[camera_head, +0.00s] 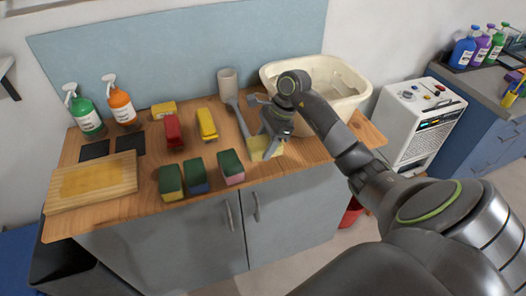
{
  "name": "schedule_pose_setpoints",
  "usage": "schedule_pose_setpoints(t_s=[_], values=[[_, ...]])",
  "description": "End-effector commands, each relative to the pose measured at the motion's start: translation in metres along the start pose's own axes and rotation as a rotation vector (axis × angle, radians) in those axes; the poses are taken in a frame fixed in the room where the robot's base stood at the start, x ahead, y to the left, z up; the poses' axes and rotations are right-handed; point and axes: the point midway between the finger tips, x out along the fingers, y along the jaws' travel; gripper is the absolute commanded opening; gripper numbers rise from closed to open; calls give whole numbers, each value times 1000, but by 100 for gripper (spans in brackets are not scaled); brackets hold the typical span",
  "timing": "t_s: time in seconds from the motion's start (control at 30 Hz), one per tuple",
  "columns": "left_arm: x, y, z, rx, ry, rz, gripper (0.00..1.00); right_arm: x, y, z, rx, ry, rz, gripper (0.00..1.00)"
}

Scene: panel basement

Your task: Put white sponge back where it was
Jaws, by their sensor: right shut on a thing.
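My right gripper (268,141) reaches over the wooden counter from the right and points down. It is shut on a pale, cream-white block (264,153), which looks like the white sponge. The block is at or just above the counter top near the front edge, and the fingers hide part of it. To its left are three green-topped sponges: one with a pink body (231,168), one with a blue body (195,175) and one with a yellow body (171,183). My left gripper is not in view.
A cream basin (352,88) stands behind my right gripper. Behind the sponges lie a red item (172,130) and a yellow item (206,124). A wooden board (117,184) and spray bottles (85,116) are at left.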

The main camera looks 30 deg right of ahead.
Motion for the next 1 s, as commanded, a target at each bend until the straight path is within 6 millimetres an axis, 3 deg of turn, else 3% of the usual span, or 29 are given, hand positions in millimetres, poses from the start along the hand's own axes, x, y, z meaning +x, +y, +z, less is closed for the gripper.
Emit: schedule_pose_setpoints(t_s=[0.13, 0.27, 0.47, 0.8, 0.83, 1.0], values=[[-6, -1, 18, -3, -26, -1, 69, 10, 0, -4, 0, -2, 1, 32], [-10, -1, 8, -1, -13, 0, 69, 23, 0, -9, 2, -3, 3, 32], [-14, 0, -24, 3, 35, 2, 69, 43, 0, -18, -1, 0, 0, 32], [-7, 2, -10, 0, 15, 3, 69, 47, 0, -20, -2, 0, -1, 32], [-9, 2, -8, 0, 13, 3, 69, 45, 0, -19, -1, 0, -1, 54], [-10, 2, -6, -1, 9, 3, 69, 45, 0, -19, -1, 0, -1, 72]])
